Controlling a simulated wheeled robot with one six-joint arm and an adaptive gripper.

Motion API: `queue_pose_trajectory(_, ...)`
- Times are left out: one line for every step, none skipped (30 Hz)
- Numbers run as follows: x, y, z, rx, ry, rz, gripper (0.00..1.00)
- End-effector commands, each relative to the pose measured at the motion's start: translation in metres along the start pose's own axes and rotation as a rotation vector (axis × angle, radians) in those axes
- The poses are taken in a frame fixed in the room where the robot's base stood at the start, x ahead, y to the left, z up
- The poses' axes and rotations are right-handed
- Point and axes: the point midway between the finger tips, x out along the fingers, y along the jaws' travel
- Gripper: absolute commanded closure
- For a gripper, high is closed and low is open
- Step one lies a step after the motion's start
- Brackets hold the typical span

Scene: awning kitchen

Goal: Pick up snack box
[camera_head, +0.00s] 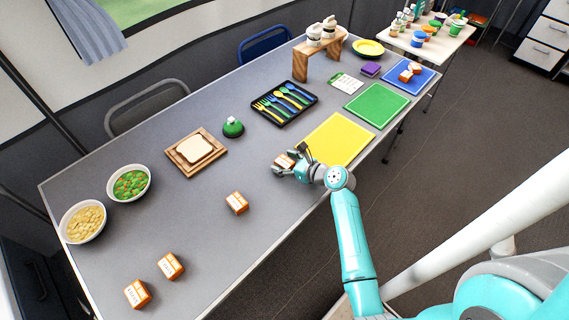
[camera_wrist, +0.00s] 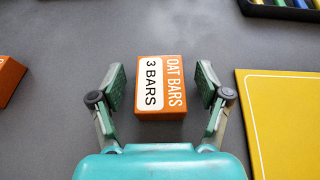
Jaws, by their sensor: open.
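An orange and white snack box (camera_wrist: 161,86), lettered "OAT BARS" and "3 BARS", lies on the grey table between the fingers of my gripper (camera_wrist: 161,88) in the wrist view. The fingers are open, one on each side, with a gap showing on both sides of the box. In the head view my gripper (camera_head: 291,160) is low over the table, left of the yellow mat, and the box (camera_head: 285,161) is partly covered by it. Other similar boxes stand on the table: one (camera_head: 237,203) to the left, and two (camera_head: 171,266) (camera_head: 137,293) near the lower left.
A yellow mat (camera_head: 336,140) lies close to the right of my gripper. A black cutlery tray (camera_head: 262,117) and a green domed item (camera_head: 233,127) are behind it. Bread on a wooden board (camera_head: 177,159) and two bowls (camera_head: 129,198) stand left. The blue mat (camera_head: 424,85) holds more boxes.

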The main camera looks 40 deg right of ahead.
Motion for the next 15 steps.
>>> queue_pose_trajectory(0.0005, 0.0, -0.0002, 0.0, 0.0, 0.0, 0.24)
queue_pose_trajectory(0.0004, -0.0001, -0.0002, 0.0, 0.0, 0.0, 0.24)
queue_pose_trajectory(0.0002, -0.0001, -0.0002, 0.0, 0.0, 0.0, 0.24)
queue_pose_trajectory(0.0002, -0.0001, -0.0001, 0.0, 0.0, -0.001, 0.24)
queue_pose_trajectory(0.0001, -0.0001, -0.0001, 0.0, 0.0, 0.0, 0.24)
queue_pose_trajectory(0.0001, -0.0001, -0.0001, 0.0, 0.0, 0.0, 0.29)
queue_pose_trajectory(0.0001, -0.0001, -0.0001, 0.0, 0.0, 0.0, 0.36)
queue_pose_trajectory(0.0, -0.0001, -0.0001, 0.0, 0.0, 0.0, 0.44)
queue_pose_trajectory(0.0, -0.0001, -0.0001, 0.0, 0.0, 0.0, 0.54)
queue_pose_trajectory(0.0, -0.0001, -0.0001, 0.0, 0.0, 0.0, 0.61)
queue_pose_trajectory(-0.0001, -0.0001, -0.0001, 0.0, 0.0, 0.0, 0.69)
queue_pose_trajectory(-0.0001, -0.0001, -0.0001, 0.0, 0.0, 0.0, 0.79)
queue_pose_trajectory(-0.0001, -0.0001, -0.0001, 0.0, 0.0, 0.0, 0.86)
queue_pose_trajectory(-0.0001, -0.0001, -0.0001, 0.0, 0.0, 0.0, 0.89)
queue_pose_trajectory(-0.0001, -0.0001, 0.0, 0.0, 0.0, 0.0, 0.89)
